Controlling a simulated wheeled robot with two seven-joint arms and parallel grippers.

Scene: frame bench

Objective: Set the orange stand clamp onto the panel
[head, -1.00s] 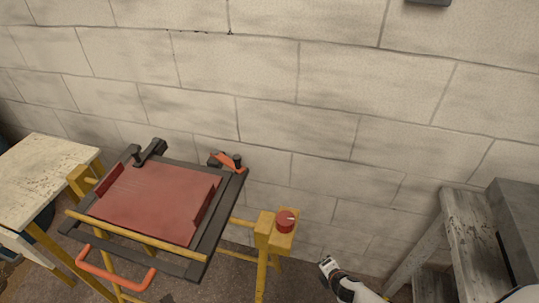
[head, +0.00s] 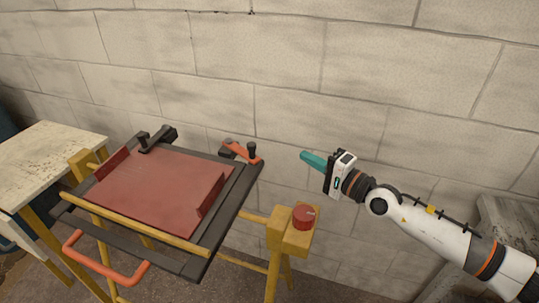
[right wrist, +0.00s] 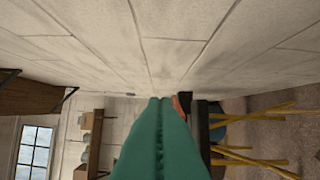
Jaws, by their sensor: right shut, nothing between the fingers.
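The orange stand clamp (head: 240,152) sits at the back right corner of the dark frame (head: 218,222). It has a black knob, and its orange arm appears to lie off the red panel (head: 155,188). The panel lies flat inside the frame. My right gripper (head: 305,158) has teal fingers, shut and empty, pointing left toward the clamp with a clear gap. The right wrist view shows the shut fingers (right wrist: 157,105), with a bit of the orange clamp (right wrist: 184,101) just beyond them, mostly hidden. My left gripper is not in view.
A black clamp (head: 157,138) is at the back left corner of the frame. A red knob (head: 303,216) tops a yellow post at the front right. An orange handle (head: 105,272) hangs in front. A block wall (head: 290,70) stands close behind. A worn table (head: 45,165) is at left.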

